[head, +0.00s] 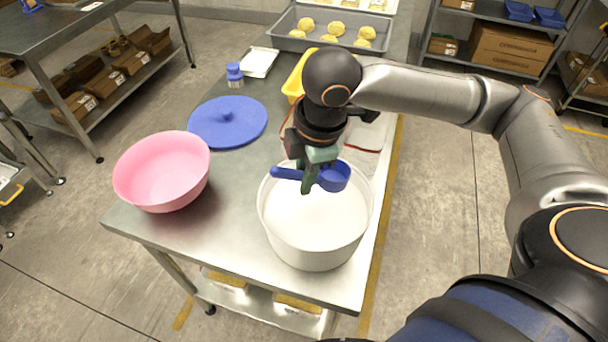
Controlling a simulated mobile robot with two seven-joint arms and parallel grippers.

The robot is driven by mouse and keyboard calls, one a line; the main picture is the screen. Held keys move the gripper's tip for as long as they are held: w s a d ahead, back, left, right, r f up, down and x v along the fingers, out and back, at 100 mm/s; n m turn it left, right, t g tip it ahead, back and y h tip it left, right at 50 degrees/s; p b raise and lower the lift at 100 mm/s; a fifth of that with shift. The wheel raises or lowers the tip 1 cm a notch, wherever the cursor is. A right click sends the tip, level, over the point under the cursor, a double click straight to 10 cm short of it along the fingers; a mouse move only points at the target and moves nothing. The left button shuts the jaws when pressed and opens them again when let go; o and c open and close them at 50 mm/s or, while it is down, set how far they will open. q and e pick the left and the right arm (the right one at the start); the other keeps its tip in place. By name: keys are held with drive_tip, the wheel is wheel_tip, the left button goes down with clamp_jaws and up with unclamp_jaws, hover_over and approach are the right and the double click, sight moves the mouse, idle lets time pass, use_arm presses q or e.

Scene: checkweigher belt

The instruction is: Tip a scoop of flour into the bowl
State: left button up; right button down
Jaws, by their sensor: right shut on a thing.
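A pink bowl (163,172) stands near the left edge of the steel table, and its inside looks empty. A large white tub (314,232) stands to its right, with white flour (318,211) inside. My right gripper (308,179) is above the tub, pointing down, shut on the handle of a blue scoop (334,177). The scoop's cup is to the right of the fingers, over the tub; I cannot tell how much flour is in it. My left gripper is not in view.
A round blue lid (228,121) lies behind the bowl. Behind it are a blue-capped jar (235,75), a white tray (259,62), a yellow container (297,79) partly hidden by my arm, and a grey tray (333,32) of dough pieces. The steel table (226,232) is bare between bowl and tub.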

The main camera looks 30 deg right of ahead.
drive_tip(key=shift+f+b, duration=2.95)
drive_tip(key=shift+f, duration=2.75)
